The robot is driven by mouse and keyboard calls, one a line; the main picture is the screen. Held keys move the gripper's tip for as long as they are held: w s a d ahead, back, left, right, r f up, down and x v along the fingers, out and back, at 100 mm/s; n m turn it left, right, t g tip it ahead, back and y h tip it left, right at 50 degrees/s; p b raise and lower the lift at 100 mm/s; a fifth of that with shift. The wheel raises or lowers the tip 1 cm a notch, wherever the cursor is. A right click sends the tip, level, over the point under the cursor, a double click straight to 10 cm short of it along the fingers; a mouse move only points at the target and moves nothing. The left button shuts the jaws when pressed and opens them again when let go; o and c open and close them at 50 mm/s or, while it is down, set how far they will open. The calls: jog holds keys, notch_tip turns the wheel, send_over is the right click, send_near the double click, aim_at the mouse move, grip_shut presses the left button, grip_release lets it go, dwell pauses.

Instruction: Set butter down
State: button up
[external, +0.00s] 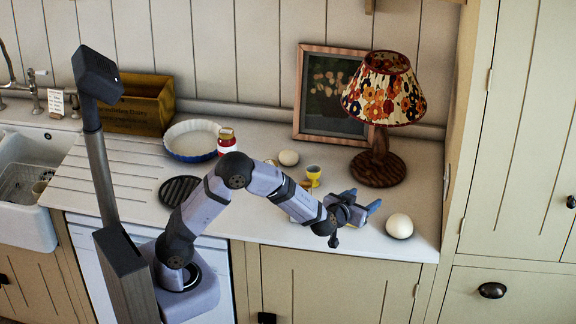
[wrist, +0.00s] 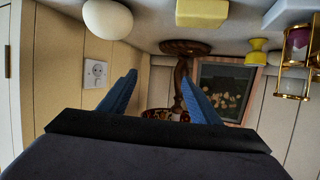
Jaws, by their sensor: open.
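The butter, a pale yellow block (wrist: 202,12), shows at the top edge of the wrist view, where the scene appears upside down. It rests on the pale worktop, partly cut off by the frame. In the external view I cannot make it out; my arm seems to hide it. My gripper (external: 362,203) is just above the front of the worktop, left of the large white egg. In the wrist view its two blue fingers (wrist: 159,82) are apart with nothing between them. The butter is outside the fingers, apart from them.
A white egg (external: 399,226) lies to the right. A yellow egg cup (external: 313,175), another egg (external: 289,157), a floral lamp (external: 383,95) and a picture frame (external: 329,108) stand behind. A gold-framed timer (wrist: 295,48) shows in the wrist view. A pie dish (external: 192,143) stands left.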

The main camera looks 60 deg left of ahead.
jog(key=w+m+g+h+p, duration=0.1)
jog(key=w+m+g+h, duration=0.2)
jog(key=w+m+h, duration=0.45)
jog(key=s+a+r+m+g+h+p, duration=0.1)
jog(key=s+a+r+m+g+h, duration=0.15)
jog(key=s+a+m+g, duration=0.5)
jog(key=shift+m+t+h, duration=0.3)
jog(key=shift+t+h, duration=0.1)
jog(key=shift+t, duration=0.25)
jog(key=shift+s+d+f+p, duration=0.15)
jog(key=shift+f+p, duration=0.6)
jog(key=shift+f, duration=1.2)
jog(key=shift+w+d+f+p, duration=0.15)
jog(key=shift+f+p, duration=0.55)
jog(key=shift+f, duration=1.25)
jog(key=shift+s+d+f+p, duration=0.15)
jog(key=shift+f+p, duration=0.6)
jog(key=shift+f, duration=1.2)
jog(key=c, duration=1.3)
